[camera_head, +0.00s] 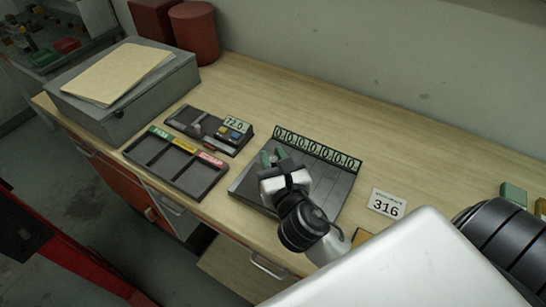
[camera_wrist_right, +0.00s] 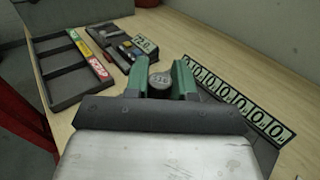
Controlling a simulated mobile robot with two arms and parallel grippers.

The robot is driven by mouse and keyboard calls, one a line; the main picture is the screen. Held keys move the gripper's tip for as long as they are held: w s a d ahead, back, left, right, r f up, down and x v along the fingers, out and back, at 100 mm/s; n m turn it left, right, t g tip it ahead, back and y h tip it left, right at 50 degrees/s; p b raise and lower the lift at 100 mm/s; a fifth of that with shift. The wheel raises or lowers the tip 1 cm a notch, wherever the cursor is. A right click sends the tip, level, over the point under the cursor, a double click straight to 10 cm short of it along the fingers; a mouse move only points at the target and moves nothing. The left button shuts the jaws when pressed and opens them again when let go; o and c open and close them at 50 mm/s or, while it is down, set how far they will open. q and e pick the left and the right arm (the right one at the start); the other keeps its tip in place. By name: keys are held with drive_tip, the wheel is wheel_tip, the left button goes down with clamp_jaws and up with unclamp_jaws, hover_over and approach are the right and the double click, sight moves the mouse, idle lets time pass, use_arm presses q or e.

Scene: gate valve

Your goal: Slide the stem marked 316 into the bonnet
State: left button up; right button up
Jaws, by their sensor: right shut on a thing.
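My right gripper (camera_head: 272,157) is over the dark grooved rack (camera_head: 325,185), whose back edge carries a row of labels reading 0. In the right wrist view its green fingers (camera_wrist_right: 160,80) are shut on a round grey part, seen end-on, with small marks on its face; I take it for the stem (camera_wrist_right: 160,79). Whether its lower end touches the rack is hidden. A white card reading 316 (camera_head: 387,204) lies right of the rack. I cannot pick out the bonnet for certain. My left gripper is not in view.
A tray with green, yellow and red labels (camera_head: 176,164) lies left of the rack. Behind it is a dark fixture with a 72.0 display (camera_head: 235,124). A grey box with a folder (camera_head: 120,75) and a red canister (camera_head: 195,34) stand at the far left. The bench behind the rack is clear.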

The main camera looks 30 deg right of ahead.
drive_tip(key=o, duration=1)
